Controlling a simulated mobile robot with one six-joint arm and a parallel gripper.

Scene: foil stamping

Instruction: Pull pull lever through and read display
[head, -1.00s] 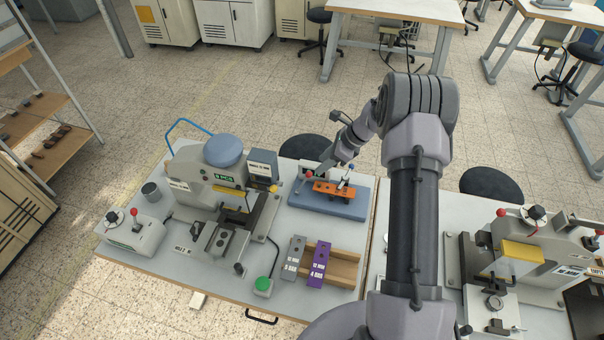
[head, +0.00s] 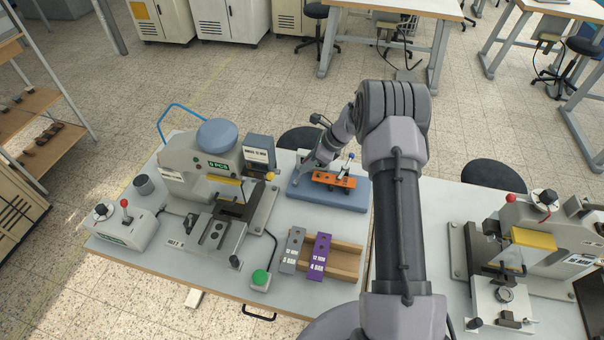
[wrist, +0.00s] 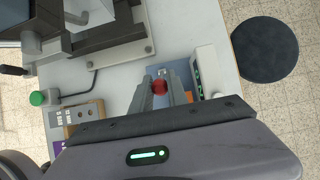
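A blue base (head: 345,199) stands on the left table and carries an orange plate (head: 325,177). The lever's red knob (wrist: 159,86) shows in the wrist view, between my gripper's two fingers. My gripper (wrist: 162,84) is around the knob and looks open; whether the fingers touch it is hard to tell. In the head view my gripper (head: 299,178) is at the left end of the base and hides the knob. A pale box with a lit green display (wrist: 199,84) shows to the right of the fingers in the wrist view; its reading is too small to make out.
A stamping press (head: 205,165) stands to the left, with a green button (head: 260,277) in front of it. A wooden holder (head: 345,262) with grey and purple plates (head: 319,258) lies near the front edge. A second press (head: 530,240) is on the right table. Dark stools stand behind.

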